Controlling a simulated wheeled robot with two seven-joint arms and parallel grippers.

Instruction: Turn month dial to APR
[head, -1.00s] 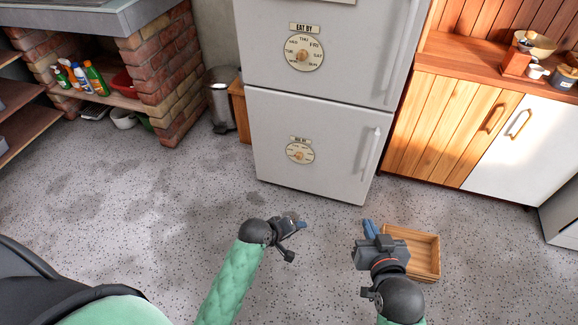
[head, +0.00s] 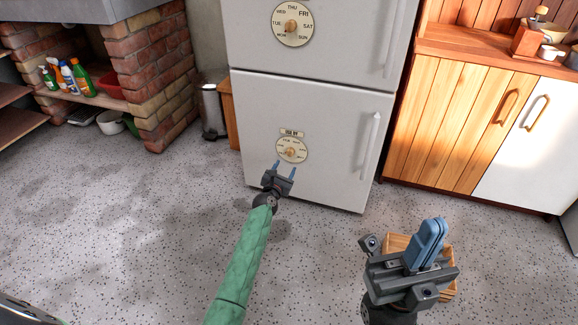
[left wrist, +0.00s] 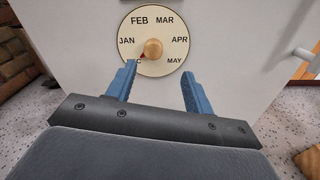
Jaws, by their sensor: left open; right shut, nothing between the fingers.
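The month dial (head: 291,150) is a cream disc with a wooden knob on the lower fridge door. In the left wrist view, the month dial (left wrist: 170,23) reads JAN, FEB, MAR, APR and MAY, with another label partly hidden at lower left. Its knob (left wrist: 153,48) has a red mark on its lower left side, toward that hidden label. My left gripper (head: 285,169) is open and empty just below the dial in the head view. Its blue fingers (left wrist: 159,72) stand apart below and either side of the knob, not gripping it. My right gripper (head: 435,222) is shut and empty at lower right.
A weekday dial (head: 292,24) sits on the upper fridge door. A fridge handle (head: 370,145) is right of the month dial. A wooden crate (head: 398,243) is on the floor behind my right gripper. A bin (head: 212,112) stands left of the fridge. The floor between is clear.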

